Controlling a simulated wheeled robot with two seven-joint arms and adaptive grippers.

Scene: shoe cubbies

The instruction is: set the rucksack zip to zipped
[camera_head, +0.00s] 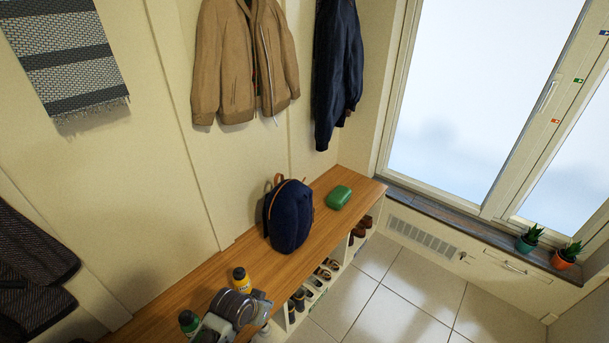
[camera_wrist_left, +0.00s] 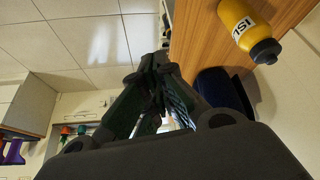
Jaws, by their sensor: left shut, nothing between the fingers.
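The dark blue rucksack (camera_head: 289,215) stands upright on the wooden bench, with its brown straps toward the wall. Its zip cannot be made out, so I cannot tell whether it is zipped. Part of the rucksack also seems to show as a dark blue shape in the left wrist view (camera_wrist_left: 222,92), just right of my fingers. My left gripper (camera_wrist_left: 158,65) is shut and empty. In the head view a grey arm part of mine is over the near bench, apart from the rucksack; the fingertips are not clear there. My right gripper is not in view.
A green case (camera_head: 340,197) lies beyond the rucksack. Shoes fill cubbies below. Jackets (camera_head: 245,62) hang above. The tiled floor (camera_head: 385,300) at right is clear.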

